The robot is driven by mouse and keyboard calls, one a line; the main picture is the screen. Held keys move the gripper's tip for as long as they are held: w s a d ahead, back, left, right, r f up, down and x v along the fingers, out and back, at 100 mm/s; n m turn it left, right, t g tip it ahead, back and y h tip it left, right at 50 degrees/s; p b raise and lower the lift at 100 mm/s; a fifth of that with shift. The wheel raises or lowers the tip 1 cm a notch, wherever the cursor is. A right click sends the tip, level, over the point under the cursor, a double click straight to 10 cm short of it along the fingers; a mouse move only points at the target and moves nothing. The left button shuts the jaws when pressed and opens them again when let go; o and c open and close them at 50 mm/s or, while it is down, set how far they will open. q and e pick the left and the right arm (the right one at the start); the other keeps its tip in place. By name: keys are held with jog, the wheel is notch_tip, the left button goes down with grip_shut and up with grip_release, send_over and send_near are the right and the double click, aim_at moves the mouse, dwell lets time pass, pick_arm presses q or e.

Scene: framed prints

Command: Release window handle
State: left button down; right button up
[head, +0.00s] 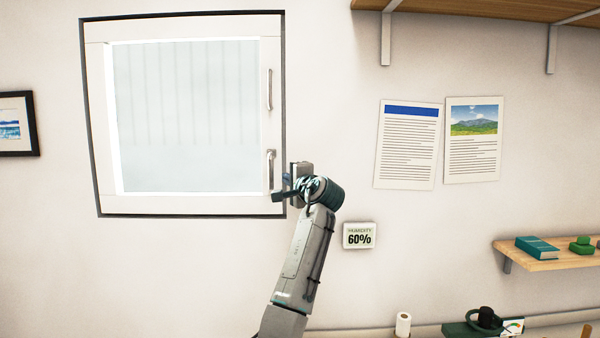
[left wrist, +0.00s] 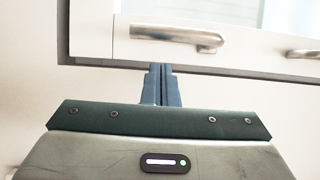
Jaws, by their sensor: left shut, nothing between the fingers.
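The window (head: 185,115) has a white frame inside a dark surround and looks closed. Its lower metal handle (head: 271,168) is on the right side of the frame; it also shows in the left wrist view (left wrist: 178,36). A second, thinner bar handle (head: 269,90) sits higher on the same side, and part of it shows in the left wrist view (left wrist: 303,54). My left gripper (head: 278,196) is just below the lower handle, near the frame's lower right corner. Its fingers (left wrist: 160,80) are together and empty, apart from the handle. My right gripper is out of view.
A humidity display reading 60% (head: 359,236) is on the wall right of my left arm. Two printed sheets (head: 408,144) hang further right. A wooden shelf (head: 548,253) with a teal book (head: 537,247) is at right. The wall below the window is clear.

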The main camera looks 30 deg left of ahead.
pick_arm(q)
jog(key=shift+s+a, duration=0.6)
